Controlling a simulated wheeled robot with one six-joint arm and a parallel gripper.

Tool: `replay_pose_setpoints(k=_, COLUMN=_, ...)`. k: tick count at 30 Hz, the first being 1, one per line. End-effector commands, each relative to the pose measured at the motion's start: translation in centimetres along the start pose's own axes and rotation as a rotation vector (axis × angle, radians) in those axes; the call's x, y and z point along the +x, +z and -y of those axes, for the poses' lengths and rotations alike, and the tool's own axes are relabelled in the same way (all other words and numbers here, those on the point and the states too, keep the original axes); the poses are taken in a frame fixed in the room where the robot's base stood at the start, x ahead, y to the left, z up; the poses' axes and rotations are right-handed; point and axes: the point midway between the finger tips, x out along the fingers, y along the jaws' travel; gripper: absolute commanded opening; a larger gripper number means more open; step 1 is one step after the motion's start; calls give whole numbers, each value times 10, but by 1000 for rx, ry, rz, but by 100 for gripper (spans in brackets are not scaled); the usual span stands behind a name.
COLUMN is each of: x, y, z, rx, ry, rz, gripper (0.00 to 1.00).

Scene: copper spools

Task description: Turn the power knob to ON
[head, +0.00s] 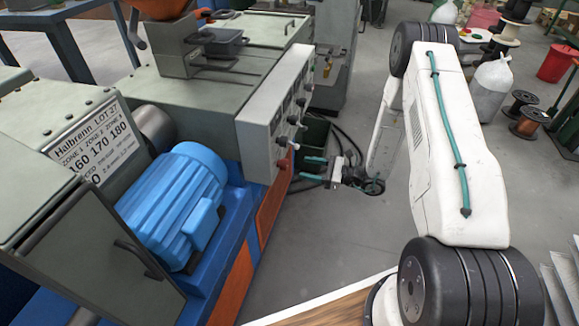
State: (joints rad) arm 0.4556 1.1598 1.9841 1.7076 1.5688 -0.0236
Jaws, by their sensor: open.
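A light grey control panel (262,128) stands on the side of the machine, with several dark knobs on its face. I cannot tell whether a finger touches the knob.
A blue ribbed motor (175,203) and a grey cabinet with a number sign (95,150) stand at left. Dark cables (350,142) lie on the floor behind my gripper. Copper spools (528,122), a white jug (490,88) and a red bucket (556,63) stand at right. Grey floor lies between.

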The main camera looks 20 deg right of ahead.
Motion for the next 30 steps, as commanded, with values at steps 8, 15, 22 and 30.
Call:
replay_pose_setpoints(k=8, x=16, y=-14, z=2, rx=22, ry=-35, rz=2, gripper=59)
replay_pose_setpoints(k=15, x=55, y=-14, z=4, rx=21, ry=-34, rz=2, gripper=59)
replay_pose_setpoints(k=22, x=73, y=-14, z=4, rx=21, ry=-35, rz=2, gripper=59)
replay_pose_setpoints(k=30, x=74, y=-13, z=5, rx=21, ry=-36, rz=2, gripper=57)
